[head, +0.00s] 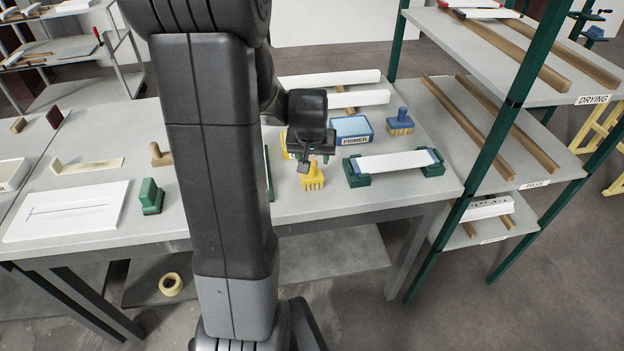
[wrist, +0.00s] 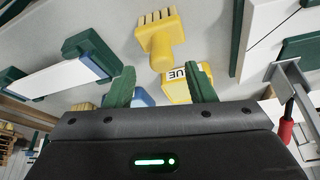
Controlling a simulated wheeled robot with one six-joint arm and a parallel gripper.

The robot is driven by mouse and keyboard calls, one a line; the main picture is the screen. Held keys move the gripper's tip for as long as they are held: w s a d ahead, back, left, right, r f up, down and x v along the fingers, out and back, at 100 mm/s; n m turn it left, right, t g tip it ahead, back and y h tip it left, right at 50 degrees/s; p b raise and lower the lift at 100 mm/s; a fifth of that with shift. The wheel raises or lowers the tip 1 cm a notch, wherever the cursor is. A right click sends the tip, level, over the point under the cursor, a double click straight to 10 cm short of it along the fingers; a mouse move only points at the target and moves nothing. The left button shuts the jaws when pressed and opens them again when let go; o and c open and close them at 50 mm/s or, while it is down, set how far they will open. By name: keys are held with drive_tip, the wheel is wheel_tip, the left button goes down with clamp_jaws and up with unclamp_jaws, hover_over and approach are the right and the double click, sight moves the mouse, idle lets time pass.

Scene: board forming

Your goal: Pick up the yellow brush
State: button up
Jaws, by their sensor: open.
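The yellow brush (head: 313,177) stands on the grey table, bristles down and its short handle up, just right of my arm. In the wrist view the brush (wrist: 158,40) lies beyond the fingertips, near the middle. My gripper (head: 308,160) is above and just behind the brush in the head view. In the wrist view my gripper (wrist: 160,88) shows two green fingers spread apart with nothing between them. The brush is apart from both fingers, as far as I can tell.
A yellow container marked "UE" (wrist: 190,82) stands close to the brush. To the right are a blue PRIMER tray (head: 352,129), a blue brush (head: 400,123) and a white board on green holders (head: 395,161). A green post rack (head: 480,150) stands at the right.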

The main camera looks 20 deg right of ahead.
sight(312, 165)
drive_tip(key=shift+p+x, duration=0.55)
drive_tip(key=shift+x, duration=1.95)
drive_tip(key=shift+s+a, duration=0.1)
drive_tip(key=shift+a, duration=0.05)
clamp_jaws()
